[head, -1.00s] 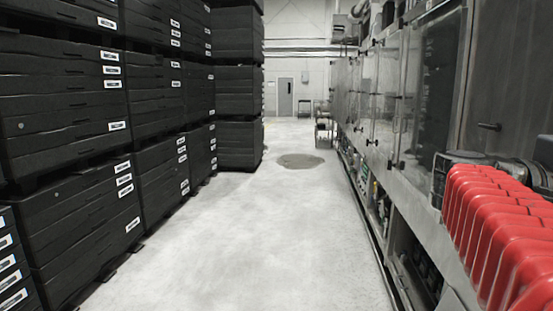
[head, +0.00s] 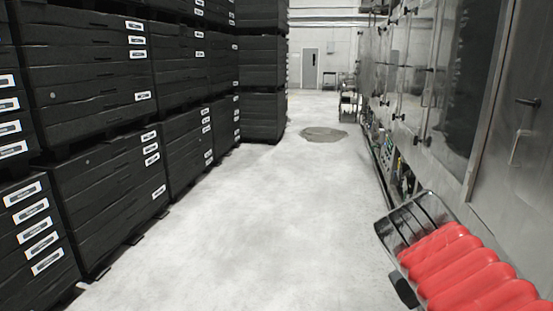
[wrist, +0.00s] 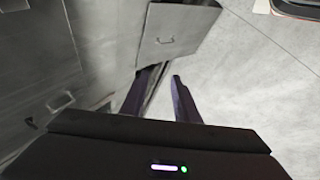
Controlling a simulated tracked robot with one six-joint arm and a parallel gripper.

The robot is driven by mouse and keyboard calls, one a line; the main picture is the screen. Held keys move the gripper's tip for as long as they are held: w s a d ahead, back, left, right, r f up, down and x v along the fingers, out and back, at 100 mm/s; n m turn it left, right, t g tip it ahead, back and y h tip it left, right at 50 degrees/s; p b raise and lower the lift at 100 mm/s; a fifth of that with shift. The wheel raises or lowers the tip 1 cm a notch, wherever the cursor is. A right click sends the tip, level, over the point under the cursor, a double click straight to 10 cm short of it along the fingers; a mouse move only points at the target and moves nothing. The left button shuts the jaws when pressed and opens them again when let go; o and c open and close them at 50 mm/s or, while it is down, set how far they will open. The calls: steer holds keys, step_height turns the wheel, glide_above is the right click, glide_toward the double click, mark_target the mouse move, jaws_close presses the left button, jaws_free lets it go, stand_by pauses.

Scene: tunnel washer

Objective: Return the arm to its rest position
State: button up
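My arm, in a red ribbed cover, shows at the lower right of the head view, with a grey, partly see-through part at its upper end. I cannot make out my gripper's fingers in that view. In the wrist view my gripper (wrist: 166,76) shows two dark fingers with a gap between them and nothing held. The fingers point toward a grey metal panel (wrist: 178,32) with a handle and the pale floor beside it. I cannot tell how far the fingertips are from the panel.
Stacked black crates (head: 95,70) line the left side. A grey machine (head: 450,80) with doors and handles runs along the right, close to my arm. The pale floor aisle (head: 250,220) between them is clear, with a darker round patch (head: 323,135) farther along.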

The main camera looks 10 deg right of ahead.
steer(key=a+f+t+y, duration=0.1)
steer(key=a+f+y, duration=0.1)
steer(key=a, duration=0.5)
steer(key=a+f+t+y, duration=0.1)
steer(key=a+f+y, duration=0.2)
steer(key=a, duration=0.4)
steer(key=a+f+n+y, duration=0.1)
steer(key=a+f+y, duration=0.1)
steer(key=a+f, duration=0.2)
steer(key=a, duration=0.3)
steer(key=shift+w+a+f+t+y, duration=0.35)
steer(key=shift+t+y, duration=0.05)
